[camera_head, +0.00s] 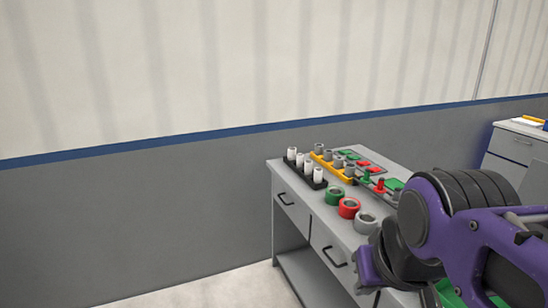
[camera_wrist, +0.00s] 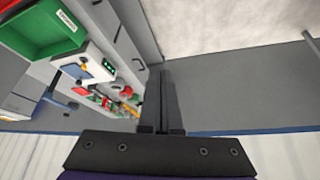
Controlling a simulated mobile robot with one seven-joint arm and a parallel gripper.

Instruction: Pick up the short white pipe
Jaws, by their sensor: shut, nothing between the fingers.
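Several short white pipes (camera_head: 308,167) stand upright in a row in a black holder (camera_head: 320,184) at the left end of the table in the head view. They look alike, and I cannot tell whether one is shorter. My gripper (camera_wrist: 163,80) shows in the wrist view with its two dark fingers together and nothing between them. It is apart from the white pipes and points away from them. In the head view my purple arm fills the lower right, and the fingertips cannot be made out there.
The grey table (camera_head: 283,171) also carries a yellow holder (camera_head: 326,165) with grey pipes, plus a green ring (camera_head: 334,196), a red ring (camera_head: 349,207) and a grey ring (camera_head: 366,223) near its front edge. A green bin (camera_wrist: 40,35) and a white box (camera_wrist: 88,68) show in the wrist view.

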